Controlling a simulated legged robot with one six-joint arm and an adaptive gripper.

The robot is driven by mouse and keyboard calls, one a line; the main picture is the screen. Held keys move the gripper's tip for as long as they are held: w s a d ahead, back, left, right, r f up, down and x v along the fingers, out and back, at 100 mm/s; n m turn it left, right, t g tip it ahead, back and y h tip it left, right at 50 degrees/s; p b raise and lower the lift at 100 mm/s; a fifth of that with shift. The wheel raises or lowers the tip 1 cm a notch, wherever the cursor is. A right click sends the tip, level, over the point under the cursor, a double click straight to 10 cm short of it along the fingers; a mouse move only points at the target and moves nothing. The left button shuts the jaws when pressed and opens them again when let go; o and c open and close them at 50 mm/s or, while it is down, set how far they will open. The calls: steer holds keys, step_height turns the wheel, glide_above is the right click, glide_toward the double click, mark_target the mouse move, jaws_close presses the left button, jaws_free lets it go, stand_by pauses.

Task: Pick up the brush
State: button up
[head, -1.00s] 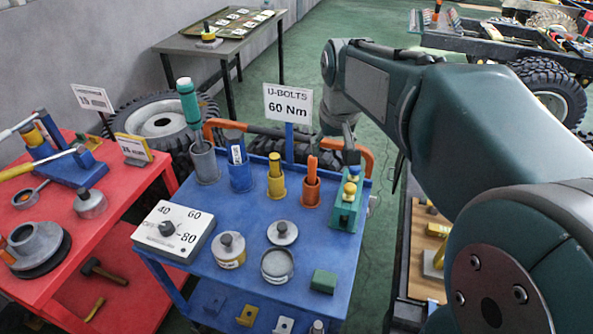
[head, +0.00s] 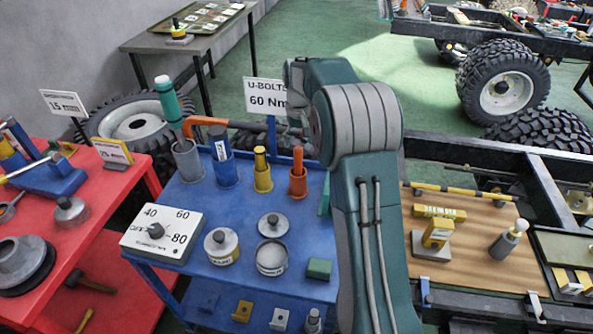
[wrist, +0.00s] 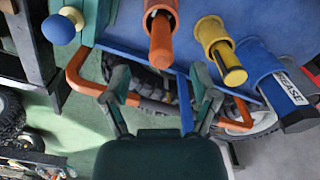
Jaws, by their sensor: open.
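I cannot tell for sure which thing is the brush. Upright handled items stand in cups along the back of the blue cart (head: 205,264): a green-handled one (head: 168,102) in a grey cup, a GREASE-labelled one (head: 221,147) in blue, a yellow one (head: 260,160) and an orange one (head: 297,158). In the wrist view the orange item (wrist: 161,42), yellow item (wrist: 229,62) and GREASE item (wrist: 288,92) show beyond my fingers. My gripper (wrist: 160,98) is open and empty, apart from the orange item. My arm hides it in the head view.
An orange bar (wrist: 78,66) and a sign post (wrist: 186,102) lie near my fingers. The cart's front holds a dial box (head: 160,235) and round tins. A red cart (head: 95,220) stands left; a wooden board (head: 465,270) with parts lies right of my arm.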

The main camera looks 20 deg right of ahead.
mark_target(298, 160)
step_height(298, 160, down, 2)
steer(key=shift+f, duration=0.15)
steer(key=f, duration=0.4)
steer(key=shift+w+a+f, duration=0.1)
steer(key=shift+w+a, duration=0.05)
steer(key=shift+w, duration=0.05)
steer(key=shift+f, duration=0.6)
jaws_close()
